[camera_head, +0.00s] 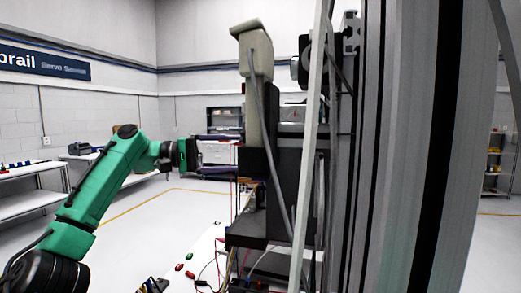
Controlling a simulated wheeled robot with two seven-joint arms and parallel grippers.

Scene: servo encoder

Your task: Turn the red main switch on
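My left gripper (222,155), on the green arm from the left, is in mid-air at the left side of a tall dark and grey equipment rig (288,165). Its two dark fingers are apart, one above the other, with a gap between them. Their tips are close to the rig; I cannot tell whether they touch it. I cannot make out the red main switch for certain. Small red pieces (184,270) lie on the white tabletop (160,277) below, next to a green one. My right gripper is not in view.
A grey metal upright (400,150) and a slanted bar block much of the right side. Thin cables and red wires (228,255) hang and lie around the rig's lower part. White benches (30,170) stand along the left wall. The floor behind my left arm is clear.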

